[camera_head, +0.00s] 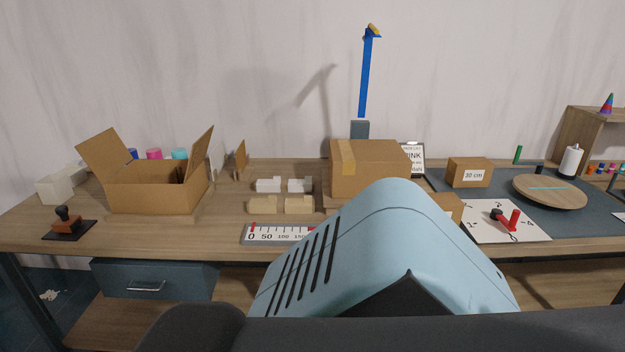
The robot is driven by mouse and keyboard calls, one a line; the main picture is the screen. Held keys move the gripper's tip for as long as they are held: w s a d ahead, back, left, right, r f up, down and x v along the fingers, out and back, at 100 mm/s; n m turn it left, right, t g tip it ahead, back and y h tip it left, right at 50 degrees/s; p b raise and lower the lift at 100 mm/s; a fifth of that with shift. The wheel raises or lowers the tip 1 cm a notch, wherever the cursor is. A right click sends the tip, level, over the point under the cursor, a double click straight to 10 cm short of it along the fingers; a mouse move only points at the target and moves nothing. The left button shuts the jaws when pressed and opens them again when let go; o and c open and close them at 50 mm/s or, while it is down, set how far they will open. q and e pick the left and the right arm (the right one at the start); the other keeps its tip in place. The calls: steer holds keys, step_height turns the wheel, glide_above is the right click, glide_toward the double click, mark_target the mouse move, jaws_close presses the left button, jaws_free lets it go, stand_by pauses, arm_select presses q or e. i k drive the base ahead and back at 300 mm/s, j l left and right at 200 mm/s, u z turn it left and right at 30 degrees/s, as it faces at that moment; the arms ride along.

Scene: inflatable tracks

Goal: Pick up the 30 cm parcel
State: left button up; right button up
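The 30 cm parcel (468,173) is a small brown box with a white "30 cm" label on its front. It sits upright at the back of the dark mat on the right half of the table. A larger brown closed box (370,168) stands left of it, and part of another brown box (448,206) shows in front, partly hidden by my light-blue body. Neither of my grippers is in the head view, and nothing is seen touching the parcel.
A round wooden board (549,191) is right of the parcel, with a white roll (571,161) behind it. A white sheet (506,228) with a red-handled item lies in front. An open carton (157,190) stands left. A ruler scale (279,234) lies near the front edge.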

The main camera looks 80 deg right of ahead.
mark_target(461, 171)
steer(key=z, duration=3.5)
